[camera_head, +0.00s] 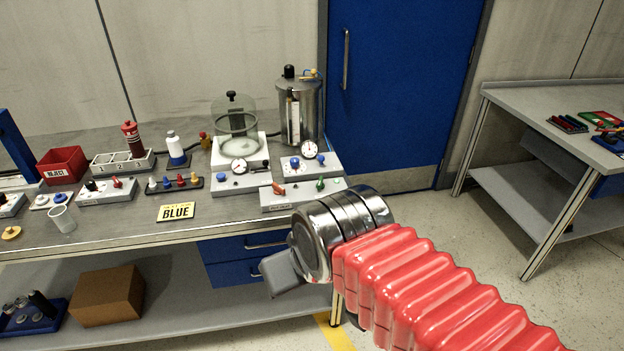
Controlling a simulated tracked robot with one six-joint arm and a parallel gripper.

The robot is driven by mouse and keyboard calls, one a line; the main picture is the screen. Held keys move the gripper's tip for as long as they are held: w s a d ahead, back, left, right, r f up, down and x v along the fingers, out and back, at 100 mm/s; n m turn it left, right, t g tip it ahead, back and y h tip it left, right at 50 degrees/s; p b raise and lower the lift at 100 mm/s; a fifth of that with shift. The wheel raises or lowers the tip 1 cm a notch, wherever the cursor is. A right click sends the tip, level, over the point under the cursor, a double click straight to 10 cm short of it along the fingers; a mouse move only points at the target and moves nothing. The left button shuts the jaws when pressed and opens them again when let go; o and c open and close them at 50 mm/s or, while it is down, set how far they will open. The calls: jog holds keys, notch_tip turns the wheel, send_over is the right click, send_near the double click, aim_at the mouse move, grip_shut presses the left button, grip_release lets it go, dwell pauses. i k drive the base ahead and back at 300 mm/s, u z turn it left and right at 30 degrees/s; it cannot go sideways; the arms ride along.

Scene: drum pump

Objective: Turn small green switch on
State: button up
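A small green switch (320,184) stands up from the right part of a low white control box (302,196) at the bench's front right. A red switch (279,189) sits on the same box to its left. My gripper (280,273) is in front of and below the box, apart from it, at the end of my red bellows-covered arm. It points left, beyond the bench's front edge. Only a grey finger part shows past the metal wrist, so I cannot tell whether it is open or shut.
Behind the box are a gauge unit (310,163), a metal drum (302,112) and a glass chamber (237,125). A yellow BLUE card (176,212), a clear cup (62,218) and a red bin (62,166) are left. Blue drawers (245,262) hang under the bench.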

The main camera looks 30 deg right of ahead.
aim_at(320, 185)
jog(key=z, duration=0.05)
jog(key=i, duration=1)
jog(key=u, duration=0.05)
